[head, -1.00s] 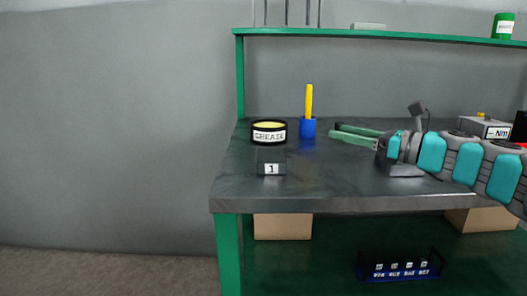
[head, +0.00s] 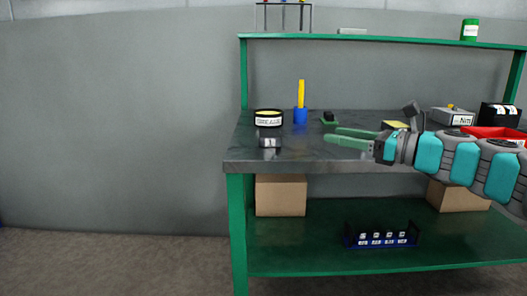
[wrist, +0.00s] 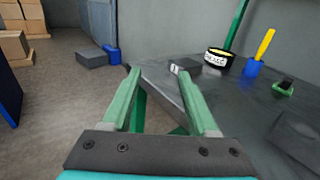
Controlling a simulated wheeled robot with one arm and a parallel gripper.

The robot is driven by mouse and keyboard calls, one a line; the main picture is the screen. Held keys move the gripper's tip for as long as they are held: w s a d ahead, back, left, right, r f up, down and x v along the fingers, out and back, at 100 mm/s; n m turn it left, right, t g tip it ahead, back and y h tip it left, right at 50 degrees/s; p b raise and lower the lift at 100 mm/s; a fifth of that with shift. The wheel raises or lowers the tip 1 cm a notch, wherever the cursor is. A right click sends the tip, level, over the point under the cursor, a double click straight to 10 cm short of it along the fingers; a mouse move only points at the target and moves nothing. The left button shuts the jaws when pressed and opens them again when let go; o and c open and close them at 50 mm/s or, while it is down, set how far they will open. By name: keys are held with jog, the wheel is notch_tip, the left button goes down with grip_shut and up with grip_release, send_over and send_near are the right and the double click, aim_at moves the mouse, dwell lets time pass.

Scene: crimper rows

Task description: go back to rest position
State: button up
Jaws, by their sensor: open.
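My gripper (head: 350,138) has two green fingers and reaches from the right over the front part of the workbench in the head view. In the wrist view its fingers (wrist: 158,88) are spread apart with nothing between them. The bench's front left edge and the floor show past the fingertips. The dark bench top (head: 265,157) extends behind and to the left of my gripper.
On the bench stand a grease tin (head: 268,118), a black block labelled 1 (head: 270,141), a blue cup with a yellow handle (head: 300,116) and a small green-and-black item (head: 329,118). A red bin (head: 495,133) is at the right.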

jog(key=s+a+f+n+g+h, duration=0.5)
jog(key=s+a+f+n+g, duration=0.3)
jog(key=s+a+f+n, duration=0.75)
jog(key=s+d+f+n+g+h, duration=0.2)
jog(key=s+d+f+n+h, duration=0.2)
jog(key=s, duration=0.8)
jog(key=s+d+f+n+g+h, duration=0.2)
jog(key=s+d+f+n+h, duration=0.3)
jog(key=s+d+f, duration=0.4)
notch_tip(320, 180, down, 4)
jog(key=s, duration=0.2)
jog(key=shift+s+f+g, duration=0.15)
jog(key=shift+s+g, duration=0.25)
